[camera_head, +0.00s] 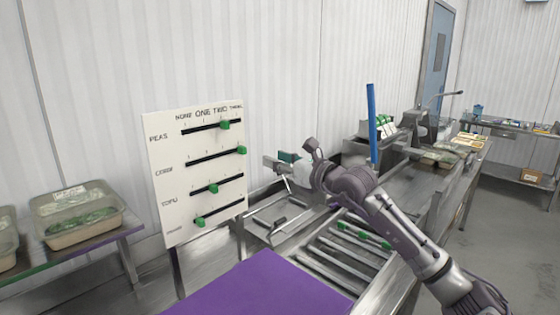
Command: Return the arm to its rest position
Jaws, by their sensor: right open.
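My right arm comes in from the lower right and reaches over the metal counter. My left gripper is not in view.
The board has rows of green sliders. A purple surface (262,287) lies in front. A metal rack (345,250) with green pieces sits below my arm. A blue upright bar (372,122) stands behind. A lidded food container (75,236) stands on the left table.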

